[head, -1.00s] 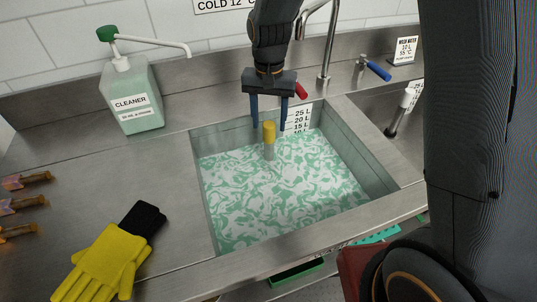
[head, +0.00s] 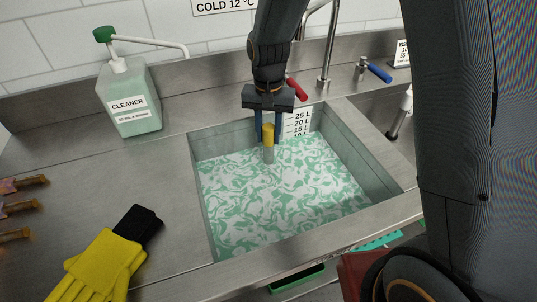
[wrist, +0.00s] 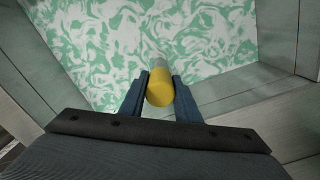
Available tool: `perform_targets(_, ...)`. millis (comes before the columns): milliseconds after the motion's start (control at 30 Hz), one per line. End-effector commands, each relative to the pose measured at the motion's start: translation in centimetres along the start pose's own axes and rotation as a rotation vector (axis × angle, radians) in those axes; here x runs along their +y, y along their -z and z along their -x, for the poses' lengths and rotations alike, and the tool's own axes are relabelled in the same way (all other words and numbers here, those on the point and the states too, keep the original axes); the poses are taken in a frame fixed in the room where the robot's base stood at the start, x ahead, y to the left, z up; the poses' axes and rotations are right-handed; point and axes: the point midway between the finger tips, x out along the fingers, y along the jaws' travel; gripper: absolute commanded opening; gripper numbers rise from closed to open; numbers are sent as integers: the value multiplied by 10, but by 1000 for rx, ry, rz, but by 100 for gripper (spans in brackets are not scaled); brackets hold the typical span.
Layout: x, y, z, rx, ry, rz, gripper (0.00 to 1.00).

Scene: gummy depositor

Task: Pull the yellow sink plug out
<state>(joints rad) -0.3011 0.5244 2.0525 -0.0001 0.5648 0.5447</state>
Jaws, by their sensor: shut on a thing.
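The yellow sink plug (head: 267,134) stands upright near the back of the left basin, its yellow top above a paler stem that goes down into the green and white liquid. The bottom of the stem is hidden by the liquid. My gripper (head: 267,133) reaches down from above, its blue fingers closed on the yellow top from both sides. In the wrist view the yellow top (wrist: 160,90) sits between the two fingertips (wrist: 160,86).
The basin (head: 278,252) has steel rims and a litre scale on its back wall. A cleaner bottle (head: 129,98) stands back left, and yellow gloves (head: 103,262) lie front left. Red (head: 296,89) and blue (head: 379,72) tap levers and a spout are behind the basin.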

Motion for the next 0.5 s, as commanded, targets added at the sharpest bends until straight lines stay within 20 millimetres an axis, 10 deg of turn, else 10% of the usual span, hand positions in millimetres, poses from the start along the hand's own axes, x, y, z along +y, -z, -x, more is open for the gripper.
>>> perform_targets(500,0,0,15,1,0,0,0)
